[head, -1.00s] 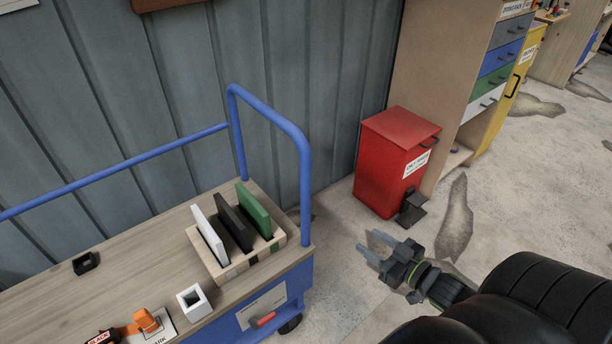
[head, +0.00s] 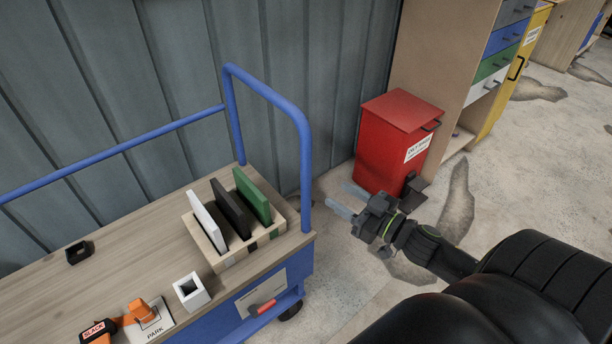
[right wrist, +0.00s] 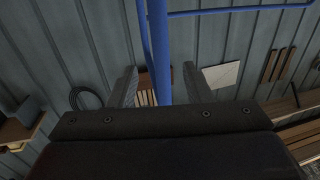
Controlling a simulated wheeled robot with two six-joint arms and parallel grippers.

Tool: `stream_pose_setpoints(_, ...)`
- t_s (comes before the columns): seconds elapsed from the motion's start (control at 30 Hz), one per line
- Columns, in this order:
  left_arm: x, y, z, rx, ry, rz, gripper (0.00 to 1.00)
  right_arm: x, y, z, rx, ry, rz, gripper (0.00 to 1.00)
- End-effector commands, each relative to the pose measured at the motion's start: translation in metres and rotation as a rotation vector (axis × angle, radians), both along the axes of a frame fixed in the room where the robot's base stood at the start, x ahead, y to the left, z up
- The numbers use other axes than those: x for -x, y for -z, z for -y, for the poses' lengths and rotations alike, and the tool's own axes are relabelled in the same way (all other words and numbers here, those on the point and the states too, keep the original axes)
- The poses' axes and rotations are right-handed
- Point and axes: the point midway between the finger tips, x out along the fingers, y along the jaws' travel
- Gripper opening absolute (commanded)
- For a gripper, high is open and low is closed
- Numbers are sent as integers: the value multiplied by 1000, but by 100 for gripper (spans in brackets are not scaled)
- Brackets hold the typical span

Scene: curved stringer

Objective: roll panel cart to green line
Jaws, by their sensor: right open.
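The panel cart (head: 110,222) stands along the grey wall, with a wooden top and blue sides. Its blue handle frame (head: 305,165) rises at the right end; a blue post of it also shows in the right wrist view (right wrist: 159,60). On the top a wooden rack (head: 240,252) holds a white, a black and a green panel. My right gripper (head: 346,200) is open and empty, just right of the handle post. In the right wrist view the post lies between the two fingers, ahead of them, apparently untouched. The left gripper and the green line are not in view.
A red bin (head: 393,150) with a pedal stands behind my right gripper, beside a wooden cabinet (head: 440,80) with coloured drawers. A white square holder (head: 191,291), an orange lever on a PARK plate (head: 155,325) and a small black holder (head: 78,253) are on the cart.

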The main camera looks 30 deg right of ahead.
Motion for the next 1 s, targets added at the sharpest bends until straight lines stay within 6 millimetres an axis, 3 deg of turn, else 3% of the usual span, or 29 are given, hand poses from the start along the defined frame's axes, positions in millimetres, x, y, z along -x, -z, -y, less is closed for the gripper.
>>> stream_pose_setpoints(0.4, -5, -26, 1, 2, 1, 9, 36, -27, -4, -8, -2, -1, -1, 45)
stream_pose_setpoints(0.6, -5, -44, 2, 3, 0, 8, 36, -56, -5, -17, -4, -1, -1, 45)
stream_pose_setpoints(0.8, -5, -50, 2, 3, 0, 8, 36, -88, -3, -25, -3, -2, -1, 45)
stream_pose_setpoints(1.0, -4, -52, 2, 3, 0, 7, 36, -105, -1, -30, -2, -1, -2, 45)
